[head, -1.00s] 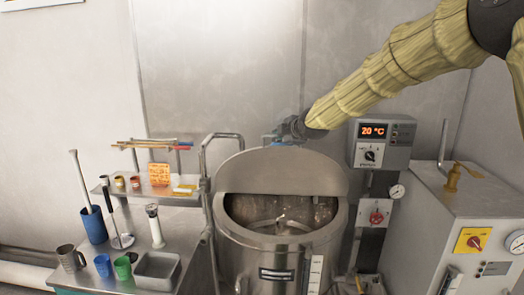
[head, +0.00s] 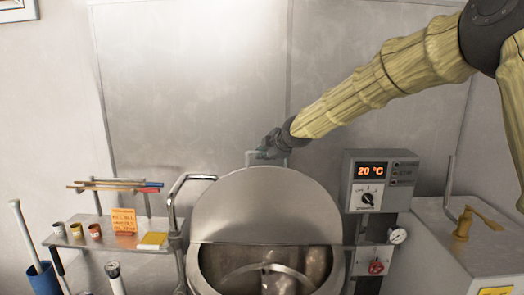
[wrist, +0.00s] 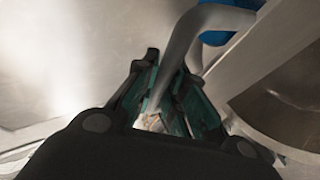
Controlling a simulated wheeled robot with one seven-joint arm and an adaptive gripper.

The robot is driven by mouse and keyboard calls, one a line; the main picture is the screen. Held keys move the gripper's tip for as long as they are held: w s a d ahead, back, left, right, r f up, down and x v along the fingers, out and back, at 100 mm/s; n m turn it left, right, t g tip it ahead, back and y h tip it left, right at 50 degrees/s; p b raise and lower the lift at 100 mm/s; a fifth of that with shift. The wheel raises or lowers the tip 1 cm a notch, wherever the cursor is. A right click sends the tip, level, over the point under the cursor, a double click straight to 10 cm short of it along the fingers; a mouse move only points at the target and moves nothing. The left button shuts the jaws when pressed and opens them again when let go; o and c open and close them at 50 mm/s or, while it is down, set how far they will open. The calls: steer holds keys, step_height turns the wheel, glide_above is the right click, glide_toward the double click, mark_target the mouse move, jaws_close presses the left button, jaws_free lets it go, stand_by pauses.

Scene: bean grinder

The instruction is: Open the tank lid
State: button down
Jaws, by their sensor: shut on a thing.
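The tank (head: 210,272) stands in the lower middle of the head view, its front cut off by the frame edge. Its round metal lid (head: 265,205) is tilted up at the back, and the dark interior shows below the lid's straight lower edge. My gripper (head: 268,152) is at the lid's top edge, around the metal handle (head: 250,158). In the wrist view my fingers (wrist: 172,100) are shut on the bent handle bar (wrist: 185,50), which has a blue part (wrist: 225,30). The exact contact is partly hidden.
A control box (head: 378,180) reading 20 °C and a red valve knob (head: 376,267) are right of the tank. A grey cabinet (head: 440,250) stands farther right. A bent pipe (head: 175,200) and a shelf (head: 110,245) with small jars are at left. The wall is close behind.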

steer(key=shift+w+d+f, duration=0.1)
steer(key=shift+w+d, duration=0.1)
steer(key=shift+w, duration=0.05)
steer(key=c, duration=1.5)
jaws_free()
steer(key=shift+s+a, duration=0.15)
steer(key=shift+a, duration=0.05)
steer(key=v, duration=1.2)
steer(key=shift+d, duration=0.2)
steer(key=shift+a, duration=0.1)
